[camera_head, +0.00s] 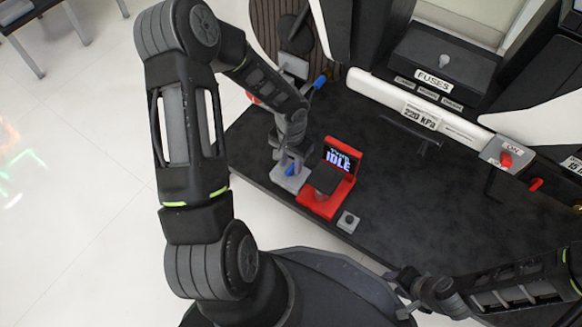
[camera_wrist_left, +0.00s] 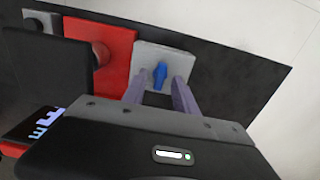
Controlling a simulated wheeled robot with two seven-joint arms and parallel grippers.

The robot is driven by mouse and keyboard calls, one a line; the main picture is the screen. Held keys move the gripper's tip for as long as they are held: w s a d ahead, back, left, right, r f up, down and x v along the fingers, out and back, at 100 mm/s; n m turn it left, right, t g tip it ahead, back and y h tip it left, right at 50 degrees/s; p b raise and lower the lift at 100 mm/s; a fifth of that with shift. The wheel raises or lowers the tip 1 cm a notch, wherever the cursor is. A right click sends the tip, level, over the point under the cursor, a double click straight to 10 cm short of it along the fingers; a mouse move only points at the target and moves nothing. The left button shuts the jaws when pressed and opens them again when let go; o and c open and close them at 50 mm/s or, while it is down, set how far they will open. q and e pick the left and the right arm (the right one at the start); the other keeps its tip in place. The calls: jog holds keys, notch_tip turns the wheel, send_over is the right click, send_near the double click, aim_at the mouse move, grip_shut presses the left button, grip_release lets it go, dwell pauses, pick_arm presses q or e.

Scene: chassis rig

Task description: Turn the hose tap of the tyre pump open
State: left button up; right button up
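The tyre pump (camera_head: 318,201) is a red unit with a small screen reading "IDLE" on the dark deck. Beside it on its left is a light grey plate (camera_head: 287,181) with a blue tap handle (camera_head: 290,171). In the left wrist view the blue handle (camera_wrist_left: 160,75) points roughly up and down the picture on the grey plate (camera_wrist_left: 152,55). My left gripper (camera_head: 291,160) is over the plate, its two fingers (camera_wrist_left: 159,96) apart on either side of the handle; contact is not visible. My right gripper (camera_head: 398,288) is at the lower right, away from the pump; its finger opening is unclear.
A small grey block with a round knob (camera_head: 348,221) sits just right of the pump. A white bar labelled "220 KPA" (camera_head: 375,87), a "FUSES" box (camera_head: 444,62) and a red "ON" switch (camera_head: 506,160) are farther right.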

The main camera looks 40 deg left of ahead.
pick_arm(q)
jog(key=shift+f, duration=0.6)
grip_shut()
